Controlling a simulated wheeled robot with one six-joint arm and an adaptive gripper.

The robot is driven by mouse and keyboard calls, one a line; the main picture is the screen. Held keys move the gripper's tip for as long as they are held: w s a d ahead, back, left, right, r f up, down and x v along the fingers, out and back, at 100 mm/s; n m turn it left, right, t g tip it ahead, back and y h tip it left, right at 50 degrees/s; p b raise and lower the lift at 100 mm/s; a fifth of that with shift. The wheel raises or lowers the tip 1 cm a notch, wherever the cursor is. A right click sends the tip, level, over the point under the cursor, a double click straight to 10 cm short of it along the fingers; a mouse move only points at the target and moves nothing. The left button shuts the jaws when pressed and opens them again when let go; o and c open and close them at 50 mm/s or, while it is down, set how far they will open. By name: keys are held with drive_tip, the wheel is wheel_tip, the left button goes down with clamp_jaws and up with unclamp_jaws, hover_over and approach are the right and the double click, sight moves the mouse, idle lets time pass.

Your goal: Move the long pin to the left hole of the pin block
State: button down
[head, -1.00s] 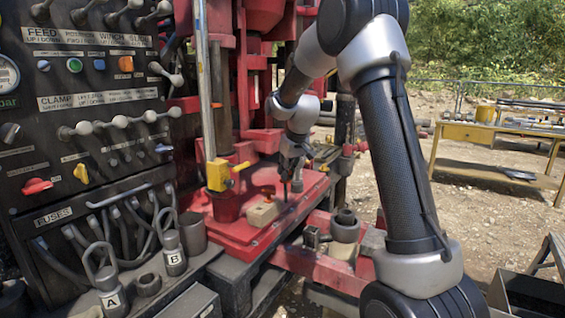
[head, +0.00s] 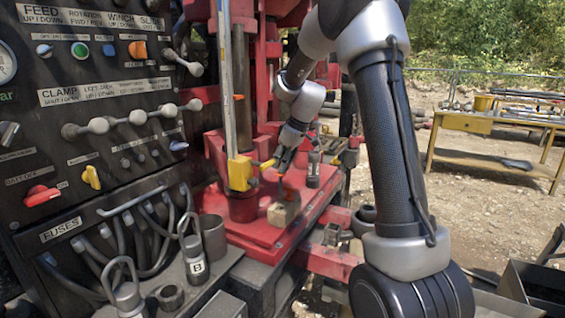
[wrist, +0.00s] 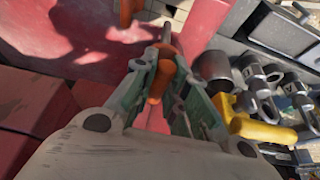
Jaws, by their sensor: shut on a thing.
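My gripper (head: 285,164) is above the pale pin block (head: 282,213), which sits on the red deck. In the wrist view its green jaws (wrist: 160,82) are shut on a pin with an orange handle (wrist: 157,84). The grey shaft (wrist: 167,38) of this pin points away from the jaws, toward the block. Another orange handle (wrist: 127,12) shows at the top edge of the wrist view, by the tan block (wrist: 152,14). The block's holes are not clear in either view. I cannot tell whether the held pin's tip touches the block.
A yellow clamp (head: 240,173) on a silver pole stands left of the block. A dark cylinder (head: 313,170) stands behind it to the right. The control panel (head: 90,110) and canister B (head: 195,260) are at the left. Bare red deck (head: 255,237) lies in front of the block.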

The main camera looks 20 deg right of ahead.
wheel_tip(320, 180, down, 9)
drive_tip(key=shift+f, duration=0.2)
idle(1.2)
drive_tip(key=shift+f, duration=0.65)
idle(0.6)
drive_tip(key=c, duration=1.3)
unclamp_jaws()
drive_tip(key=shift+c, duration=0.2)
drive_tip(key=shift+r, duration=0.1)
drive_tip(key=v, duration=1.2)
